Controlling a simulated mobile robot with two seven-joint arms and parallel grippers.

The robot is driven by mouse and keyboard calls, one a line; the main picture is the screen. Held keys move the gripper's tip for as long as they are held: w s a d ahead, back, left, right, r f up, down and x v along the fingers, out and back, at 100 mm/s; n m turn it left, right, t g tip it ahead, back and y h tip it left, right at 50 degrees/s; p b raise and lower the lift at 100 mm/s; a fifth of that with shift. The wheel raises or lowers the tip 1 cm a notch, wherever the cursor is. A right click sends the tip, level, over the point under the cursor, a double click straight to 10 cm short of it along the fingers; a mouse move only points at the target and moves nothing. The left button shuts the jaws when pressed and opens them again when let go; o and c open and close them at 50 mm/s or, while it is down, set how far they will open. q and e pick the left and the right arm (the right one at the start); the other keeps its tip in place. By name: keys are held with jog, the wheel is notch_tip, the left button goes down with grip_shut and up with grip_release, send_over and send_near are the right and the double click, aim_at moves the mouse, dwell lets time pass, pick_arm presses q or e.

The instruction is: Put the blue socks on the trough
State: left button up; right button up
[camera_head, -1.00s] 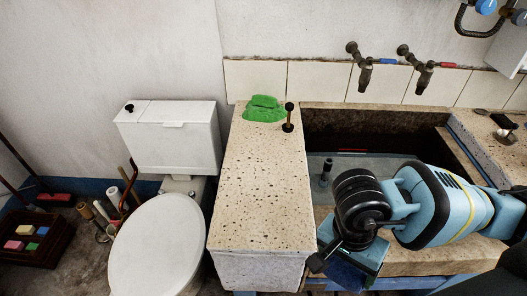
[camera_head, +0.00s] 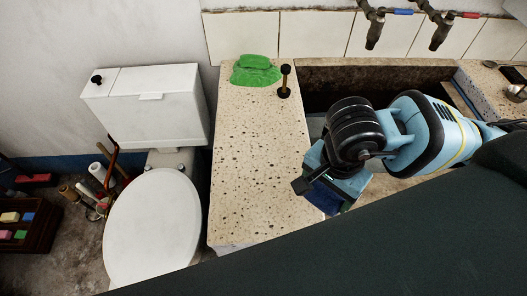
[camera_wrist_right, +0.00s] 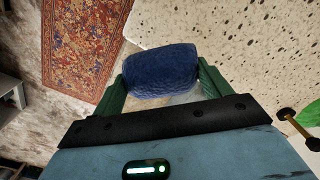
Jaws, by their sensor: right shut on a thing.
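The blue socks (camera_wrist_right: 160,74) are a dark blue rolled bundle between the green fingers of my right gripper (camera_wrist_right: 160,84). In the head view only a bit of dark blue (camera_head: 325,197) shows below my right gripper (camera_head: 322,190), which is shut on the bundle. It is at the right edge of the trough's pale speckled stone top (camera_head: 255,150). In the right wrist view the stone top (camera_wrist_right: 235,45) lies behind and right of the socks. Whether they touch the stone cannot be told. My left gripper is not in view.
A green cloth (camera_head: 256,71) and a small black-topped brass post (camera_head: 285,82) stand at the back of the stone top. The dark basin (camera_head: 335,85) is right of it, the white toilet (camera_head: 152,225) left. The middle of the top is clear.

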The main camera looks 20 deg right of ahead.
jog(key=w+a, duration=0.5)
jog(key=w, duration=0.1)
jog(key=w+a+f+p, duration=0.1)
jog(key=w+a, duration=0.2)
jog(key=shift+a, duration=0.35)
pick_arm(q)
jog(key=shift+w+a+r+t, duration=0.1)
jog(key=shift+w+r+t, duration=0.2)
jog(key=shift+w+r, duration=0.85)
pick_arm(e)
jog(key=shift+w+a+f, duration=0.1)
jog(key=shift+w+a, duration=0.1)
jog(key=shift+w, duration=0.1)
jog(key=shift+w+a, duration=0.25)
jog(key=shift+a, duration=0.1)
notch_tip(320, 180, down, 3)
jog(key=shift+f, duration=0.2)
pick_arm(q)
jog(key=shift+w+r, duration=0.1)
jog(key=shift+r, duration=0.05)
pick_arm(e)
jog(key=shift+f, duration=0.1)
jog(key=shift+f, duration=0.1)
jog(key=shift+f, duration=0.15)
jog(key=o, duration=1.1)
